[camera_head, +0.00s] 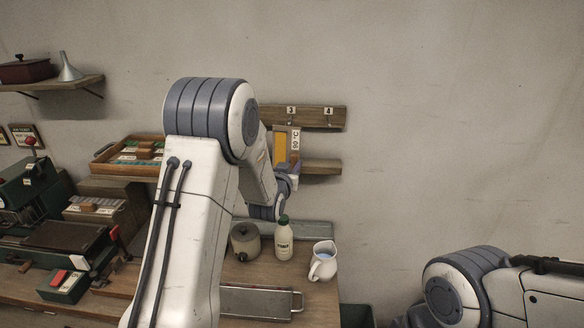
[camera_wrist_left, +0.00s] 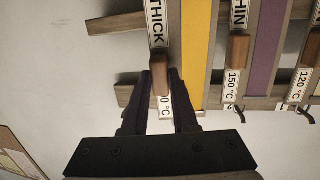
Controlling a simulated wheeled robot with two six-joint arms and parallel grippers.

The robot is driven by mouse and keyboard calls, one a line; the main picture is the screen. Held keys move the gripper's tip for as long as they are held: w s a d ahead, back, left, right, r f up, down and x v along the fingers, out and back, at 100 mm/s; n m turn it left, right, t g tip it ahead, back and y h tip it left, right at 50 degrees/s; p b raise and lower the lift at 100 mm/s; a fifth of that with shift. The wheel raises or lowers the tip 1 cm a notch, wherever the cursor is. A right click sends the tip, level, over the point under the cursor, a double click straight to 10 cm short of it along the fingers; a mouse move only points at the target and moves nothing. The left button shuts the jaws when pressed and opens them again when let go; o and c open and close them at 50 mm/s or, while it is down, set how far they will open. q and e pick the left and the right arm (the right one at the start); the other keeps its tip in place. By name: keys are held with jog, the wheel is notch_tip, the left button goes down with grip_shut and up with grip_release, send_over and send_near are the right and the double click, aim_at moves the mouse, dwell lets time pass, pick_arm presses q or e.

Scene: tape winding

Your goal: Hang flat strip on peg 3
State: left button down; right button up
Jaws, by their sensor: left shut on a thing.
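My left gripper (camera_wrist_left: 160,78) is shut on the wooden handle block (camera_wrist_left: 157,63) of a flat strip. The strip has a yellow band (camera_wrist_left: 199,45) and a white label reading THICK (camera_wrist_left: 155,20). In the head view the strip's yellow band (camera_head: 279,149) and white label (camera_head: 295,140) stand upright under the numeral 3 (camera_head: 291,110) on the peg rail (camera_head: 310,117). The fingers hide peg 3 in the wrist view, so I cannot tell whether the strip is on it. My right gripper is out of view.
Peg 4 (camera_head: 328,121) is bare. Below stand a white bottle (camera_head: 284,243), a jug (camera_head: 323,262) and a round pot (camera_head: 245,242). The wall to the right is clear.

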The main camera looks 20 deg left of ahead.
pick_arm(q)
jog(key=shift+w+a, duration=0.1)
jog(key=shift+w, duration=0.2)
jog(key=shift+w+a+f+b, duration=0.15)
jog(key=shift+w, duration=0.3)
jog(key=shift+w+a+f+b, duration=0.1)
jog(key=shift+w+b, duration=0.05)
jog(key=shift+w, duration=0.3)
jog(key=shift+w+a+f+b, duration=0.1)
jog(key=shift+w+f+b, duration=0.1)
jog(key=shift+b, duration=0.3)
jog(key=c, duration=0.6)
grip_release()
jog(key=shift+s, duration=0.1)
